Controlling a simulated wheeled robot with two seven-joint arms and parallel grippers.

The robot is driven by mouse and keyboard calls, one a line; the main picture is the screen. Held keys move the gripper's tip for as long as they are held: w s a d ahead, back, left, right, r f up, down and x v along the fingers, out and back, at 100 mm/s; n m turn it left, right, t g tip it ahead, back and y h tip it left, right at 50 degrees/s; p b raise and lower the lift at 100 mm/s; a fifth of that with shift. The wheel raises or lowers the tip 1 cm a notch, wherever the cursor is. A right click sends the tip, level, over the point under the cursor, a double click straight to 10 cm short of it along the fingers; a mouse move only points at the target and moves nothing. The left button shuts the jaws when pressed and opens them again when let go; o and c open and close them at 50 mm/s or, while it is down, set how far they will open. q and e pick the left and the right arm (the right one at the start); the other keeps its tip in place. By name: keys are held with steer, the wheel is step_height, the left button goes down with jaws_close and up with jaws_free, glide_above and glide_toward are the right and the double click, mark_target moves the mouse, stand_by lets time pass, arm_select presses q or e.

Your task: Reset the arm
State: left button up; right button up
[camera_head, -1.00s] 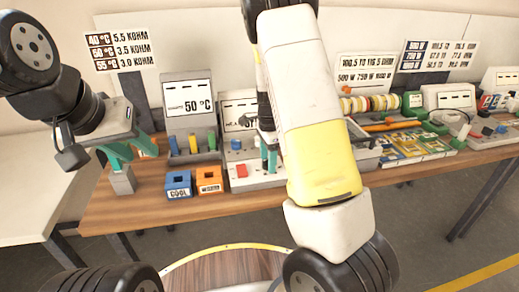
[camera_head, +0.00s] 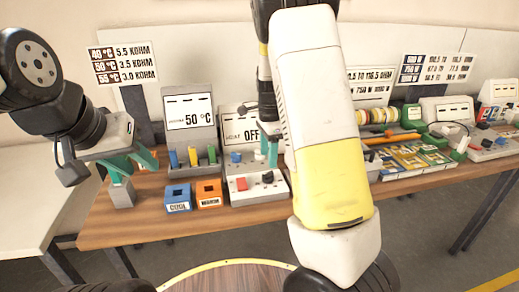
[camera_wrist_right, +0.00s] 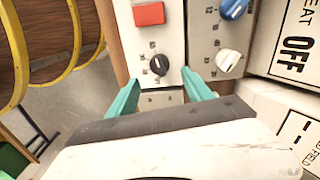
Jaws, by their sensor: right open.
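My left gripper (camera_head: 133,165) hangs over the left end of the wooden table, its teal fingers apart. A small grey block (camera_head: 122,194) shows right under its nearer fingertip; I cannot tell whether they touch. My right gripper (camera_head: 266,151) is above the white control panel (camera_head: 245,196), partly hidden by my forearm. In the right wrist view, its teal fingers (camera_wrist_right: 160,88) are open and empty. The black knob (camera_wrist_right: 158,65) lies beyond the gap between them, apart from both. The knob also shows in the head view (camera_head: 267,177).
Behind stand a display reading 50 °C (camera_head: 189,111) and another reading OFF (camera_head: 244,129). The blue COOL box (camera_head: 178,198) and orange box (camera_head: 209,194) sit at the front edge. Cluttered equipment with coloured spools (camera_head: 380,115) fills the right side.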

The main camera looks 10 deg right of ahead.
steer(key=shift+r, duration=0.1)
steer(key=s+a+r+n+t+y, duration=0.1)
steer(key=s+r+n+t, duration=0.2)
steer(key=s+r+n, duration=0.5)
steer(key=s+a+r+n+t+y, duration=0.1)
steer(key=s+r+n+t, duration=0.2)
steer(key=s+r+n, duration=0.6)
steer(key=s, duration=0.7)
steer(key=shift+s+a+r, duration=0.15)
steer(key=shift+s+a, duration=0.05)
steer(key=shift+s, duration=0.1)
